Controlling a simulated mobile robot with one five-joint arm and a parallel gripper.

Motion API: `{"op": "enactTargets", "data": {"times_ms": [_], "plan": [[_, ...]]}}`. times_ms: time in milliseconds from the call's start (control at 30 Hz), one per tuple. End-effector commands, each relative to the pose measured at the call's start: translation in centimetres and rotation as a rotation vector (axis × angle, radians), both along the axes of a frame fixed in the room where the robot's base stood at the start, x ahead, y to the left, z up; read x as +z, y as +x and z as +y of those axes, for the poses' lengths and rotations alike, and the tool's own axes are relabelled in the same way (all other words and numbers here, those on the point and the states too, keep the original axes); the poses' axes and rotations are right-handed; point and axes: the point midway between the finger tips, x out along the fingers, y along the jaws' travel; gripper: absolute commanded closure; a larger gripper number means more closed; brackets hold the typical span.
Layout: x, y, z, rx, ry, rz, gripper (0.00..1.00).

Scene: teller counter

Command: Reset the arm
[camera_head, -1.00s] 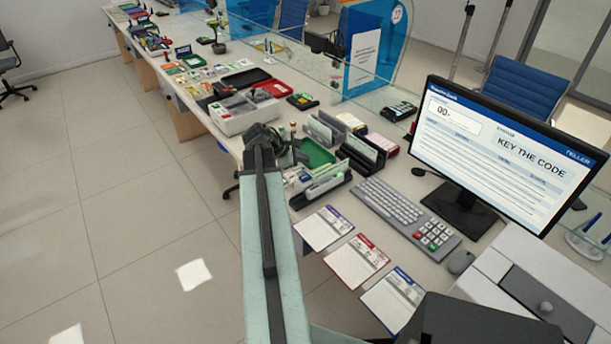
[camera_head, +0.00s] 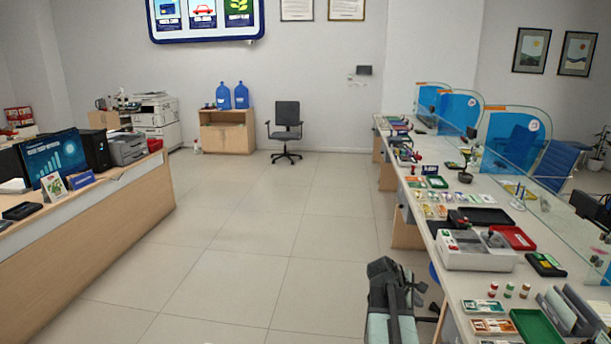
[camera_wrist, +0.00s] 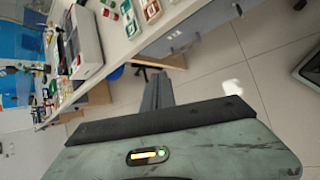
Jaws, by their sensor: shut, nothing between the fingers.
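My arm rises from the bottom of the head view, right of centre, in a pale green link with a dark top. My gripper (camera_head: 412,288) shows there as dark parts beside that link, over the floor next to the counter (camera_head: 447,205), and is partly hidden. In the wrist view my gripper (camera_wrist: 157,88) is a dark narrow pair of fingers pressed together, pointing away over the floor and the counter's edge. It is shut and holds nothing.
A wooden desk (camera_head: 90,245) stands at left. An office chair (camera_head: 286,130) stands at the far wall. The floor between is clear.

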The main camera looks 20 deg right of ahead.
Motion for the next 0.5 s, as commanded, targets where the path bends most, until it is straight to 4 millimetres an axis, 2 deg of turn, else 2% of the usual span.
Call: {"op": "enactTargets", "data": {"times_ms": [33, 67, 100, 167, 233, 267, 300, 367, 400, 500], "plan": [[-0.4, 2.7, 4.0, 0.048, 0.026, -0.017, 1.0], [-0.7, 4.1, 6.3, 0.069, 0.046, -0.029, 1.0], [-1.1, 5.7, 9.4, 0.09, 0.073, -0.049, 1.0], [-1.7, 7.8, 14.3, 0.115, 0.123, -0.077, 1.0], [-2.5, 9.5, 20.1, 0.126, 0.189, -0.111, 1.0], [-2.8, 10.1, 22.6, 0.127, 0.22, -0.125, 1.0], [-3.2, 10.6, 26.1, 0.12, 0.265, -0.145, 1.0], [-3.9, 10.9, 31.1, 0.098, 0.336, -0.168, 1.0], [-4.3, 10.8, 34.3, 0.073, 0.385, -0.181, 1.0], [-5.3, 9.5, 41.8, -0.038, 0.517, -0.205, 1.0]]}}
